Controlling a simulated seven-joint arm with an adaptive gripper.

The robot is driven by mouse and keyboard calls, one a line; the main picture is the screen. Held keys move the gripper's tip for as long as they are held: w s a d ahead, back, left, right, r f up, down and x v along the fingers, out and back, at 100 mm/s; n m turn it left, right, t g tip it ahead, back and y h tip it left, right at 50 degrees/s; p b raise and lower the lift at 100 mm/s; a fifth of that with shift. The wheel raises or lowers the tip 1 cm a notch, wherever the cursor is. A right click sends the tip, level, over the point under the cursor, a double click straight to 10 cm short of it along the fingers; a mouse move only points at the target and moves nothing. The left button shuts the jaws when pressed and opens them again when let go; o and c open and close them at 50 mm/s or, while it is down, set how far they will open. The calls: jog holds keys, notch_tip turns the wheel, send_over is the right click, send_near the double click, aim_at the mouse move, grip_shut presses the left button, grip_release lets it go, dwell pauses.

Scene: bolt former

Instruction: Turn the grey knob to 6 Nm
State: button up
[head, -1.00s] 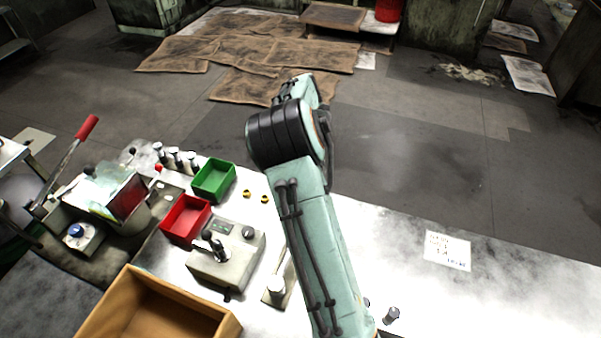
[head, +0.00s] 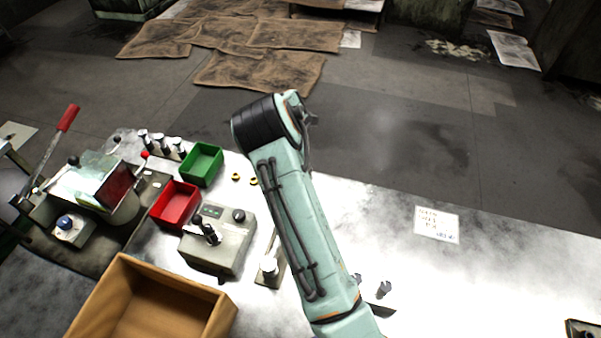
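A grey box-shaped device (head: 212,252) stands on the bench in the head view. Its top carries a small dark display (head: 212,212), a dark round knob (head: 239,215) at the right and a black lever (head: 207,231) in front. The round knob may be the grey knob, but its colour looks dark. The knob's setting and the display's reading are too small to make out. My arm (head: 300,235) rises to the right of the device. My gripper does not show in the frame, and nothing of mine visibly touches the knob.
A red bin (head: 162,212) and a green bin (head: 191,175) stand behind the device. A brown open box (head: 85,300) is in front. A lever machine (head: 120,210) stands at the left. A written note (head: 437,222) lies on the mostly clear right side.

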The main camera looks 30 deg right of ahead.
grip_shut()
jog(key=shift+s, duration=0.1)
jog(key=t+y, duration=0.2)
jog(key=shift+s+d+t+y, duration=0.15)
jog(key=shift+d+t+y, duration=0.05)
jog(key=shift+t+y, duration=0.2)
jog(key=t+y, duration=0.3)
jog(key=shift+s+d+f, duration=0.1)
jog(key=shift+d+f, duration=0.05)
jog(key=t+y, duration=0.1)
jog(key=t, duration=0.1)
jog(key=t+y, duration=0.1)
jog(key=y, duration=0.1)
jog(key=shift+s+d+f+t, duration=0.1)
jog(key=shift+f+t, duration=0.05)
jog(key=shift+t, duration=0.25)
jog(key=shift+f+t+y, duration=0.15)
jog(key=shift+t+y, duration=1.45)
jog(key=shift+y, duration=0.2)
